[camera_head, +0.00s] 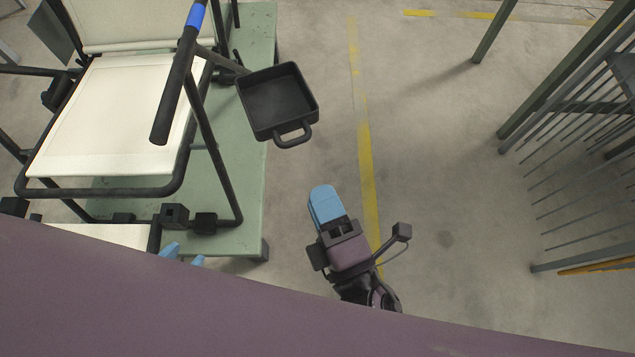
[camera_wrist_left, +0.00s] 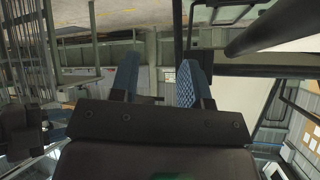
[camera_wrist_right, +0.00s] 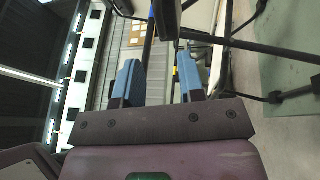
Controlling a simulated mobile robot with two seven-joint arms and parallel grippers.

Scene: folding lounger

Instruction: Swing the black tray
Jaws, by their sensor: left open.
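The black tray (camera_head: 275,98) is a square, open, empty pan on an arm at the right side of the lounger (camera_head: 115,115). Its handle (camera_head: 293,135) points down toward my right gripper. My right gripper (camera_head: 325,200) is below and right of the handle, apart from it. Its blue fingers are spread with nothing between them in the right wrist view (camera_wrist_right: 158,80). A dark part beyond those fingers cannot be made out surely. My left gripper (camera_head: 184,256) shows only its blue fingertips below the lounger frame. It is open and empty in the left wrist view (camera_wrist_left: 158,80).
The lounger stands on a green platform (camera_head: 245,205). A dark armrest with a blue band (camera_head: 195,15) rises left of the tray. A metal rack (camera_head: 590,130) stands at the far right. The floor with a yellow line (camera_head: 366,165) between is clear.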

